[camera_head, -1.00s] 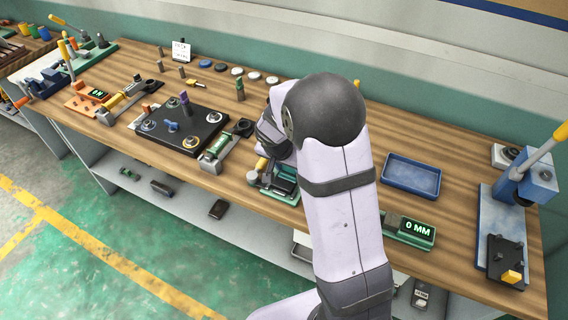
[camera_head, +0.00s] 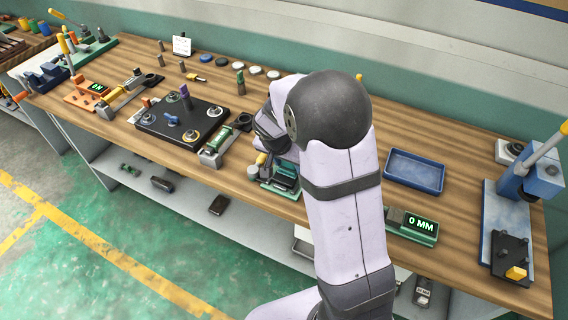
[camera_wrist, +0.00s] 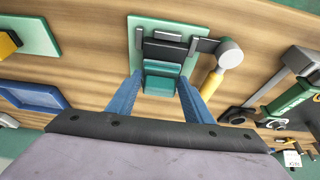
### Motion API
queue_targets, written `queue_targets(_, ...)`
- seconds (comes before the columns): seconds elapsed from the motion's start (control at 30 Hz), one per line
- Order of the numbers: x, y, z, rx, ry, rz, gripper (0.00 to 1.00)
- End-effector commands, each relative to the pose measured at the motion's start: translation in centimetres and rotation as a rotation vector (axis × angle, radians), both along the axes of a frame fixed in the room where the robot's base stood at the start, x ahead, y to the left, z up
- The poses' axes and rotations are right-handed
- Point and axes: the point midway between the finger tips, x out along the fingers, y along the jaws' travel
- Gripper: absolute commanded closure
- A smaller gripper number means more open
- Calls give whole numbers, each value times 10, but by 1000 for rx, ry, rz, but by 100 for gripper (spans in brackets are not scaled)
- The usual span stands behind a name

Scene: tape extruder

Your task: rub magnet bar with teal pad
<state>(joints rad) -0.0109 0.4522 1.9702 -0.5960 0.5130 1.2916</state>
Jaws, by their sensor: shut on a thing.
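In the wrist view, my gripper (camera_wrist: 159,80) has its two blue fingers on either side of a teal pad (camera_wrist: 161,86), shut on it. The pad is at the near edge of a dark bar (camera_wrist: 165,50), which looks like the magnet bar, on a pale green base plate (camera_wrist: 141,25). I cannot tell whether pad and bar touch. In the head view, the green fixture (camera_head: 284,182) shows partly beside my arm, which hides my fingertips.
A yellow-handled tool (camera_wrist: 211,83) with a round pale head lies right of the fixture in the wrist view. In the head view, a blue tray (camera_head: 415,187) and a display reading 0 MM (camera_head: 421,225) stand to the right. A black plate (camera_head: 160,129) lies left.

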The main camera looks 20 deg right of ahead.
Motion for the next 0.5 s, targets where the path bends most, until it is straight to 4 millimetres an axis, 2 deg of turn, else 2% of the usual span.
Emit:
queue_targets(0.2,-15,-15,-2,0,1,-3,75)
queue_targets(0.27,-14,-14,7,-1,2,0,75)
queue_targets(0.33,-13,-13,26,2,-5,0,75)
queue_targets(0.5,-14,-13,40,2,1,0,75)
